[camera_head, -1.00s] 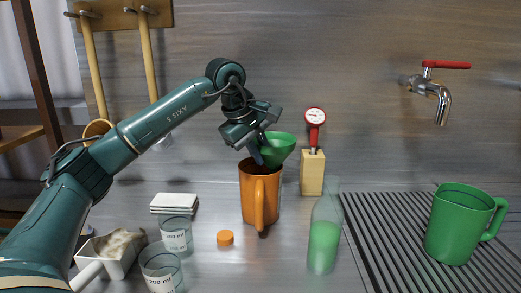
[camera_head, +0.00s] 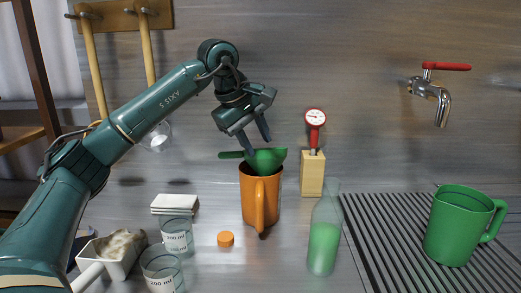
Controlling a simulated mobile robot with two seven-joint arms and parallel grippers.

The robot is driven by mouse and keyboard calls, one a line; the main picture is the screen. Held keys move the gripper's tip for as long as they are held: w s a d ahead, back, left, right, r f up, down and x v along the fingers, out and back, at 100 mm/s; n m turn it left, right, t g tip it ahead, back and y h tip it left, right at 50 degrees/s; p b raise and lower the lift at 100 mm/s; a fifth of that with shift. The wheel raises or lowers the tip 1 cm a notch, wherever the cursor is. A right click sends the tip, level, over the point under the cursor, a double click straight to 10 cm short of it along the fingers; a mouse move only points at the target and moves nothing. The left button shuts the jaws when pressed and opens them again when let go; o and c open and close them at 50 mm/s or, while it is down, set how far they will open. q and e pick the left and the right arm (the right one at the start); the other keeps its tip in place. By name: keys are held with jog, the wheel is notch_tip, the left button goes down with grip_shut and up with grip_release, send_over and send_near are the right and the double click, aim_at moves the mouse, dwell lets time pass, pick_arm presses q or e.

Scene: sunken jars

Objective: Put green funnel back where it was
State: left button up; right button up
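The green funnel (camera_head: 266,160) sits in the mouth of the orange pitcher (camera_head: 258,196), its cone at the rim and a flat green tab sticking out to the left. Its lower part is hidden inside the pitcher. My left gripper (camera_head: 256,143) is just above and to the left of the funnel, fingers pointing down and spread apart. I see nothing between the fingers. My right gripper is not in view.
A thermometer in a wooden block (camera_head: 312,175) stands close right of the pitcher. A bottle with green liquid (camera_head: 323,240), an orange cap (camera_head: 225,239), beakers (camera_head: 176,238) and a green jug (camera_head: 460,228) on the right stand around. A tap (camera_head: 432,92) is on the wall.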

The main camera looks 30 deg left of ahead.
pick_arm(q)
jog(key=v, duration=0.8)
jog(key=shift+r+p, duration=0.3)
jog(key=shift+p, duration=0.1)
jog(key=shift+s, duration=0.1)
